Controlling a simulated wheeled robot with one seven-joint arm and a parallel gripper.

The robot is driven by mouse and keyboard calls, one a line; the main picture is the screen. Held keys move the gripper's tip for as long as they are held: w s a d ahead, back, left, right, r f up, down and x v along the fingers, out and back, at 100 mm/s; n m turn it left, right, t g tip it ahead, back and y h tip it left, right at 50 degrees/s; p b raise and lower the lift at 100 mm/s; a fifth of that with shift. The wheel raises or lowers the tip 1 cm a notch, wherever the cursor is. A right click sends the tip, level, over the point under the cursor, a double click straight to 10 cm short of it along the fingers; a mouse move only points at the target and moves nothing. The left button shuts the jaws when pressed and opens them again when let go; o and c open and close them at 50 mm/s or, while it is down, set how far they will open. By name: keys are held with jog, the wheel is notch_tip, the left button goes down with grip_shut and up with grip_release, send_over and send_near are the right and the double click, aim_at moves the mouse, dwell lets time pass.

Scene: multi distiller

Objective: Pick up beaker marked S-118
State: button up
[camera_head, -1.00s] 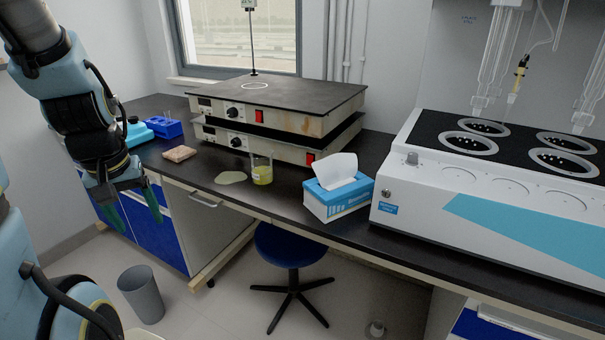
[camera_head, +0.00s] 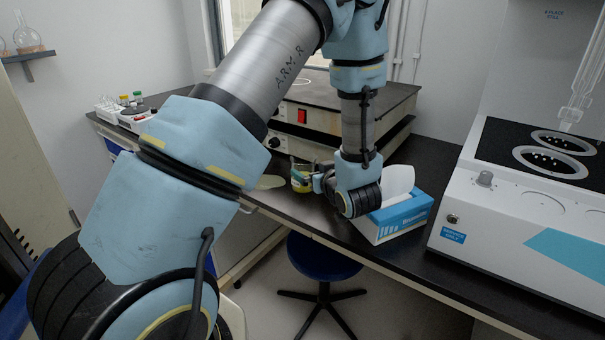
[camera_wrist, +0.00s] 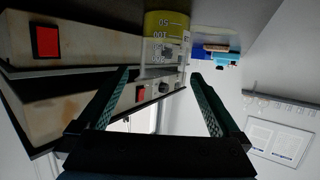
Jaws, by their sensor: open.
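A glass beaker (camera_head: 301,182) with yellow liquid stands on the dark bench in front of the stacked hotplates. In the upside-down wrist view, the beaker (camera_wrist: 167,26) shows volume marks; I cannot read S-118 on it. My gripper (camera_head: 311,178) is low over the bench at the beaker's right side, lying roughly level and partly hidden by my wrist. In the wrist view, the open fingers of my gripper (camera_wrist: 163,76) point at the beaker, which lies in line with the gap between the tips. I cannot tell whether they touch it.
A blue tissue box (camera_head: 392,220) stands right beside my wrist. The stacked hotplates (camera_head: 320,115) are behind the beaker. A pale puddle (camera_head: 270,182) lies left of it. A white distiller (camera_head: 500,205) fills the right of the bench. A blue stool (camera_head: 318,258) is below.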

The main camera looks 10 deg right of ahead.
aim_at(309, 169)
jog(key=x, duration=0.4)
jog(key=shift+p, duration=0.4)
jog(key=p+x, duration=0.1)
jog(key=x, duration=0.1)
jog(key=p+x, duration=0.1)
jog(key=x, duration=0.1)
jog(key=shift+w+a+r, duration=0.15)
jog(key=shift+w+a, duration=0.05)
jog(key=shift+a, duration=0.05)
jog(key=shift+w+f, duration=0.25)
jog(key=shift+w, duration=0.2)
jog(key=c, duration=1.3)
jog(key=shift+c, duration=0.4)
jog(key=shift+r, duration=0.15)
